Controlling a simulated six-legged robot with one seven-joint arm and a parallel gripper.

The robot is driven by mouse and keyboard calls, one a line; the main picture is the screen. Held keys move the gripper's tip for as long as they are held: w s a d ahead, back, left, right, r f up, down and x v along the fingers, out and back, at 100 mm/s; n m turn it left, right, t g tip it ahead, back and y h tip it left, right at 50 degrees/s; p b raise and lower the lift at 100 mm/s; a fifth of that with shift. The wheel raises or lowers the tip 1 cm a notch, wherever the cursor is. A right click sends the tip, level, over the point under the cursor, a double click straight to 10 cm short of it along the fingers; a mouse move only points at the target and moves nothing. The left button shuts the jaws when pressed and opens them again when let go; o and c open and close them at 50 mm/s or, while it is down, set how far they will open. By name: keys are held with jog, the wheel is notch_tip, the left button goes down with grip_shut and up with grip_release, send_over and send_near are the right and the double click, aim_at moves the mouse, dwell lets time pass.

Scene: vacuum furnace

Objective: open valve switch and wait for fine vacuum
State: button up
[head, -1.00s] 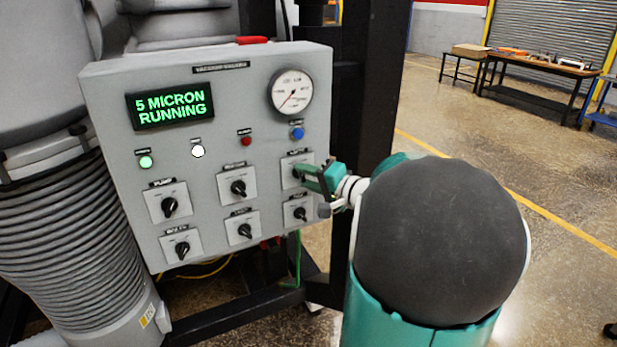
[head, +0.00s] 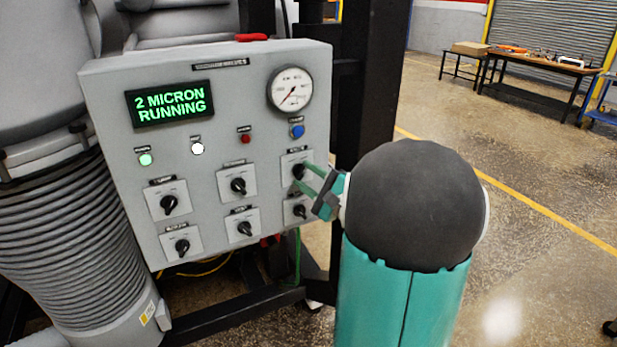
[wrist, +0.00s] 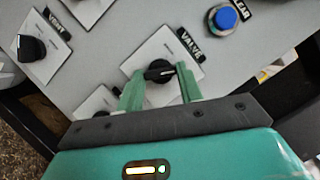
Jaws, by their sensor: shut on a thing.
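The valve switch is a black rotary knob (head: 298,171) on a white plate at the right of the grey control panel (head: 212,85). In the wrist view the knob (wrist: 160,71) sits beside the label "VALVE", its grip bar lying nearly crosswise between my fingers. My gripper (head: 303,176), also in the wrist view (wrist: 160,77), is shut on this knob with one green finger at each side. The display (head: 170,104) reads "2 MICRON RUNNING" in green. The round gauge (head: 291,90) is at the panel's upper right; its scale is too small to read.
Several other black knobs sit close by, one directly below (head: 299,211) the valve switch. A blue button (head: 297,131) is just above it. A white light (head: 197,148) and a green light (head: 145,159) are lit. A dark frame post (head: 370,80) stands behind the panel's right side.

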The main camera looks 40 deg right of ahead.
jog(key=shift+f+m, duration=0.1)
jog(key=shift+m, duration=0.3)
jog(key=o, duration=1)
jog(key=shift+s, duration=0.1)
jog(key=s+f, duration=0.1)
jog(key=s, duration=0.8)
jog(key=s+f, duration=0.1)
jog(key=s, duration=0.3)
jog(key=shift+s+d+f, duration=0.2)
jog(key=shift+d+f, duration=0.1)
jog(key=shift+d, duration=0.05)
